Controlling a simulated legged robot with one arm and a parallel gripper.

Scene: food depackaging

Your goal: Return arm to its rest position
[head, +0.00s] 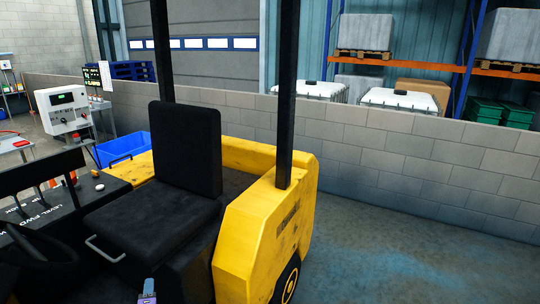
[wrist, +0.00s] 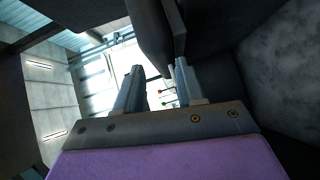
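My gripper (wrist: 158,76) shows in the wrist view with its two grey fingers apart and nothing held between them. Its purple body fills the bottom of that view. In the head view only a small purple and grey part of my gripper (head: 148,287) shows at the bottom edge, in front of the black seat (head: 150,224) of a yellow forklift (head: 262,232). The rest of the arm is out of view there. Dark surfaces stand close around the fingers in the wrist view.
The forklift's steering wheel (head: 40,246) and black control panel (head: 62,205) are at the left. Its black posts (head: 287,90) rise behind the seat. A grey block wall (head: 400,150) runs behind. Open floor (head: 420,255) lies to the right.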

